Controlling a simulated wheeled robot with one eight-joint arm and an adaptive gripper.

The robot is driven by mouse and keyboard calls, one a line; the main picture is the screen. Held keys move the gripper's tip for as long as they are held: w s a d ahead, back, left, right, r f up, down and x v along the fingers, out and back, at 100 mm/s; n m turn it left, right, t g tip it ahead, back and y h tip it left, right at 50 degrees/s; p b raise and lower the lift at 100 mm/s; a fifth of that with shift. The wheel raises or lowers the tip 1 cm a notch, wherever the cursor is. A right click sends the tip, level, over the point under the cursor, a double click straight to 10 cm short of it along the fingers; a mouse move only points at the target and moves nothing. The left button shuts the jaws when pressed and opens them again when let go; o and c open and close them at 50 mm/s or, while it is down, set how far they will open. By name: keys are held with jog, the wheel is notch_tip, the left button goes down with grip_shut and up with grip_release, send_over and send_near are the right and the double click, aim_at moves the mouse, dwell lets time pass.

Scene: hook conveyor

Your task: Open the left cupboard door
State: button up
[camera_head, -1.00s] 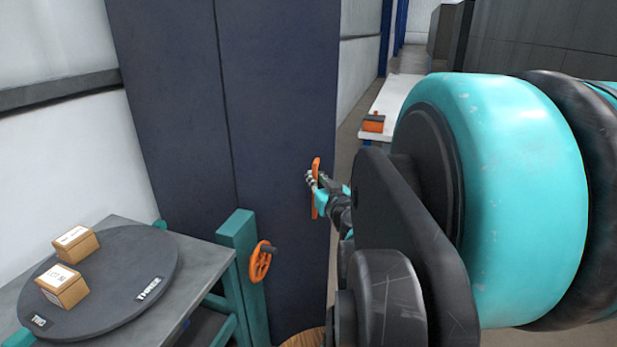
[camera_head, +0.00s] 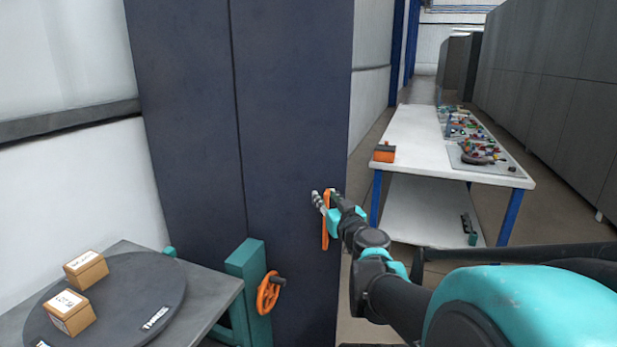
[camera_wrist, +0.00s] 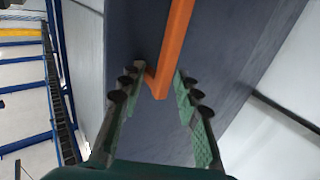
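The tall dark blue cupboard (camera_head: 185,110) stands upright, with a vertical seam between two flat panels. A long orange handle (camera_head: 325,228) is near the right edge of the right-hand panel (camera_head: 290,100). No handle shows on the left panel. My gripper (camera_head: 322,203) is at the upper part of the handle. In the wrist view, the fingers of my gripper (camera_wrist: 155,95) are spread apart. The panels look closed.
A grey table with a dark turntable (camera_head: 120,300) and two cardboard boxes (camera_head: 85,270) stands at left. A teal post with an orange handwheel (camera_head: 268,292) is before the cupboard. A white workbench (camera_head: 410,130) stands at right, with open floor between.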

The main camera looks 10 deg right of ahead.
aim_at(321, 169)
jog(key=shift+r, duration=3.4)
jog(key=shift+s, duration=0.1)
